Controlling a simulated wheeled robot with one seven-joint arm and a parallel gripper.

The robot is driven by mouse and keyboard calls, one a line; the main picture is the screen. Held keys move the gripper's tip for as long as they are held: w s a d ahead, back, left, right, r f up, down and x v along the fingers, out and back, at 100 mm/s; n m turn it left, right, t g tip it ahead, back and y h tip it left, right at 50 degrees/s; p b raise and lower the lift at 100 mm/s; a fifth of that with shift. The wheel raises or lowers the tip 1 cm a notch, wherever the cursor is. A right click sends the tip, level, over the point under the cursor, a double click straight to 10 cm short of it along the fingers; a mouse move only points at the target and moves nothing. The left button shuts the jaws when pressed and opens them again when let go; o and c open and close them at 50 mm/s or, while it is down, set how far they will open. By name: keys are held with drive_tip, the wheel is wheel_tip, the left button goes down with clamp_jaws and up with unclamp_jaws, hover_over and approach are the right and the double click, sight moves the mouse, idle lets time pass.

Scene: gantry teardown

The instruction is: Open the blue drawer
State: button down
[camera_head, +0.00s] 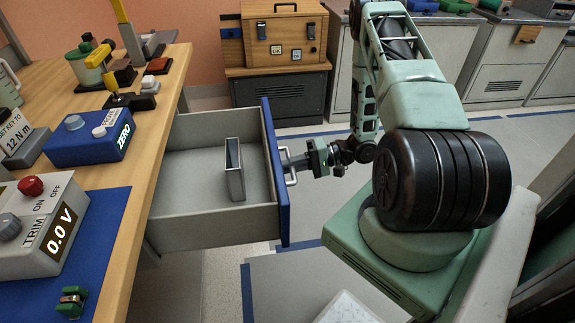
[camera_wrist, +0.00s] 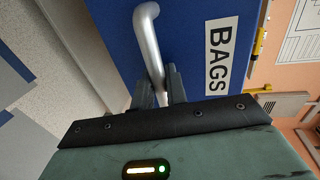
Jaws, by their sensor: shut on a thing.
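The blue drawer (camera_head: 275,165) stands pulled out from under the wooden bench, its grey inside showing in the head view. Its blue front (camera_wrist: 195,40) has a label reading BAGS in the wrist view. A silver bar handle (camera_wrist: 147,45) is fixed to that front; it also shows in the head view (camera_head: 291,168). My gripper (camera_wrist: 160,88) is shut on the handle, with its fingers on either side of the bar. In the head view my gripper (camera_head: 298,162) reaches the drawer front from the right. The fingertips are small there.
A grey open-topped holder (camera_head: 236,170) stands inside the drawer. The wooden bench (camera_head: 150,145) on the left carries a blue ZERO box (camera_head: 90,140), a grey 0.0 V box (camera_head: 40,225) and other devices. A wooden cabinet (camera_head: 285,35) stands behind. Floor (camera_head: 330,215) shows between the drawer and my base.

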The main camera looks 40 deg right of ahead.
drive_tip(key=c, duration=1.5)
unclamp_jaws()
drive_tip(key=v, duration=1.7)
drive_tip(key=shift+s+d, duration=0.2)
